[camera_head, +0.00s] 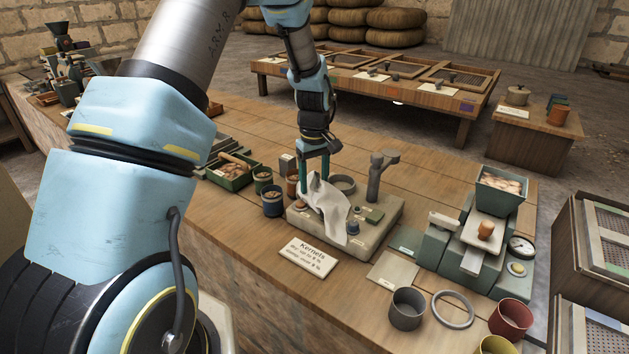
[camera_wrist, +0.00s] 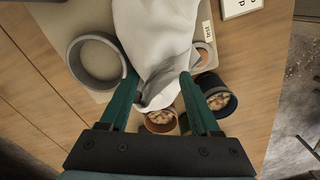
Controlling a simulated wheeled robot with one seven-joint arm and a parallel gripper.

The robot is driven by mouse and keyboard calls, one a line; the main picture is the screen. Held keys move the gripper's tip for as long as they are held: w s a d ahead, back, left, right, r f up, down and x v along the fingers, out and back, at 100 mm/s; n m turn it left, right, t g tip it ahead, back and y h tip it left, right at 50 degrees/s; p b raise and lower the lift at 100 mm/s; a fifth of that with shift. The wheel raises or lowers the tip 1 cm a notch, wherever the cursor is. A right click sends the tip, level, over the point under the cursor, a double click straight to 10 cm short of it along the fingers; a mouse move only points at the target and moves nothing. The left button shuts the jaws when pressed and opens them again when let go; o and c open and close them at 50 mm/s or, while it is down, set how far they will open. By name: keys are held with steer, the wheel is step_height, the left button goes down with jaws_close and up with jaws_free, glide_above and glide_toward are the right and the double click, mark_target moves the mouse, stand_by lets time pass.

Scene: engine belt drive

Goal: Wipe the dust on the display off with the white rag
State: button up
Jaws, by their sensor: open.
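The white rag (camera_head: 328,208) is draped over a grey base unit (camera_head: 378,228) on the wooden bench and hangs down its front. My gripper (camera_head: 314,178) is at the rag's upper end, pointing down. In the wrist view the rag (camera_wrist: 160,40) lies between the two green fingers of my gripper (camera_wrist: 158,76). The fingers are apart, one on each side of the cloth; whether they touch it I cannot tell. I cannot make out a dusty display; the rag hides part of the base unit.
A grey ring (camera_head: 343,185) and an upright post (camera_head: 375,178) stand close to the rag. Cups with kernels (camera_head: 272,202) are at left. A sign (camera_head: 309,257) lies in front. A green weighing machine (camera_head: 470,240) and a grey cup (camera_head: 407,308) are at right.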

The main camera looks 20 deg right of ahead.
mark_target(331, 203)
steer(key=c, duration=0.9)
steer(key=shift+f, duration=0.5)
jaws_close()
steer(key=shift+r, duration=0.15)
steer(key=shift+f, duration=0.25)
steer(key=s+d, duration=0.1)
steer(key=s, duration=0.1)
steer(key=s+d, duration=0.4)
steer(key=shift+s+d+b, duration=0.1)
steer(key=shift+s+b, duration=0.3)
steer(key=shift+w+a, duration=0.95)
steer(key=shift+w, duration=0.3)
steer(key=w+a, duration=0.1)
steer(key=w, duration=0.1)
steer(key=w+a+p, duration=0.1)
steer(key=w+a, duration=0.1)
steer(key=shift+w+a+r, duration=0.2)
steer(key=shift+w, duration=0.05)
step_height(331, 203, up, 10)
steer(key=p, duration=0.5)
steer(key=shift+r, duration=0.15)
